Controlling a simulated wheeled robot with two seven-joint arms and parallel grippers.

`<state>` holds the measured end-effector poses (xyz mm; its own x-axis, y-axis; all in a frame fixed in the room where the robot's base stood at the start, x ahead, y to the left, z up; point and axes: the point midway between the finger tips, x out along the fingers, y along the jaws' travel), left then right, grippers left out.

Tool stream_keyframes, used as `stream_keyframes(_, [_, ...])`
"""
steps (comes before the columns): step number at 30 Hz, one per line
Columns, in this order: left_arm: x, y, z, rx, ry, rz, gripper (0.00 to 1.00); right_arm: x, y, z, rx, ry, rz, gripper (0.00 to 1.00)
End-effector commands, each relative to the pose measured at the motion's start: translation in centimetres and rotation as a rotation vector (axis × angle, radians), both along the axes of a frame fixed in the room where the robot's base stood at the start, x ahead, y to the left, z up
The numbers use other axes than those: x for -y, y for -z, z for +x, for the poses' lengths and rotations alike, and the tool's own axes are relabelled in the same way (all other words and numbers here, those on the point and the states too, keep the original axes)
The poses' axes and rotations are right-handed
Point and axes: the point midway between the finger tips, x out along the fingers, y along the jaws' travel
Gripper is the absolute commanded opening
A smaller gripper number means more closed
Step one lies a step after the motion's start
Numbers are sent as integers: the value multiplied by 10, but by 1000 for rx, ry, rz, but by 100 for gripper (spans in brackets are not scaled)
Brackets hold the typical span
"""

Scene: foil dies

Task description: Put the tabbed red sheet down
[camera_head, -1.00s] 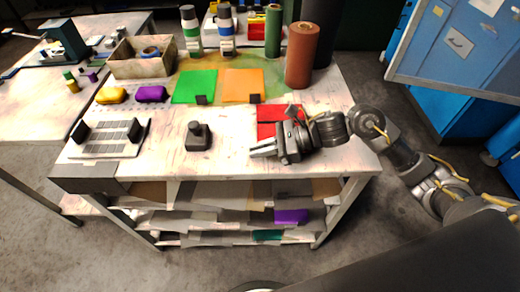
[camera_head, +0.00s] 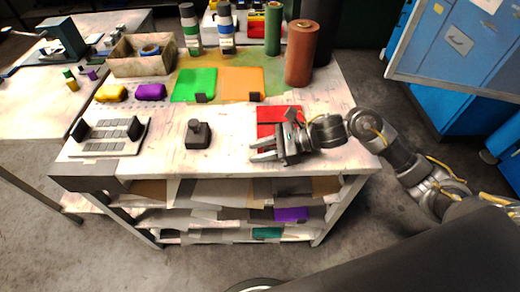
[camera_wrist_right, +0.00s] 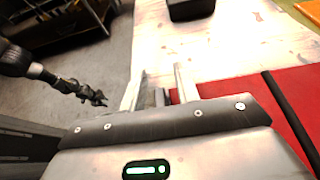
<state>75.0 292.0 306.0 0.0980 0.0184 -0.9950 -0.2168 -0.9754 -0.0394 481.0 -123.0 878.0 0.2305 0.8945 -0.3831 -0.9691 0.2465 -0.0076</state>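The red sheet (camera_head: 270,115) lies on the table's right part, partly covered by my right gripper and wrist. It also fills the lower right of the right wrist view (camera_wrist_right: 235,88), where a dark bar (camera_wrist_right: 290,118) crosses it. My right gripper (camera_head: 264,151) is low over the table at the sheet's front edge, fingers pointing left. Its fingers (camera_wrist_right: 160,88) stand apart in the right wrist view. A small grey piece shows between their bases; I cannot tell whether it is the sheet's tab.
A green sheet (camera_head: 194,84) and an orange sheet (camera_head: 242,83) with dark tabs lie behind. A dark knobbed block (camera_head: 198,135) and a slotted plate (camera_head: 107,136) stand left. A brown roll (camera_head: 301,54) stands behind the red sheet. The front middle is clear.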

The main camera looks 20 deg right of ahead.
Motion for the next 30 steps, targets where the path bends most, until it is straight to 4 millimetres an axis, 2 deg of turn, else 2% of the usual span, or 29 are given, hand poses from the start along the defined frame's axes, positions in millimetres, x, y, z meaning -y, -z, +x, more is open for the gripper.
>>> stream_keyframes(5, [0,-5,-1,0,1,0,36,2,-4,0,-1,1,-1,31])
stream_keyframes(15, [0,15,1,0,0,1,36,65,-26,-16,3,2,-4,31])
stream_keyframes(21, [-7,21,6,6,2,11,36,94,-40,-24,0,1,-2,31])
stream_keyframes(30, [-10,22,6,9,5,14,36,108,-48,-28,0,0,0,31])
